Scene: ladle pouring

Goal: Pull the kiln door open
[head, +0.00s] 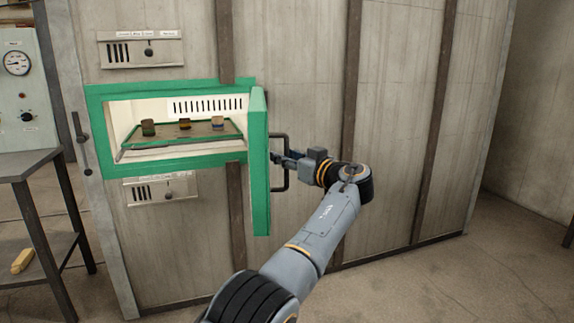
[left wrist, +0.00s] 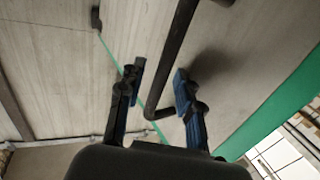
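The kiln door (head: 260,190) is a green panel, swung out from the green-framed opening (head: 165,86) and seen almost edge-on in the head view. Its black handle (head: 281,136) is on the door's right-hand side and also shows as a dark bar in the left wrist view (left wrist: 172,50). My left gripper (head: 281,159) is at the handle. In the left wrist view its blue-padded fingers (left wrist: 159,78) are apart, and the bar appears between them with gaps on both sides. I cannot tell how deep the bar sits. My right gripper is not in view.
Inside the lit kiln, a green-edged tray (head: 155,145) bears three small cups. A dark table (head: 25,163) stands at the left, with a yellow block (head: 21,261) on its lower shelf. The floor (head: 440,285) at the right is clear.

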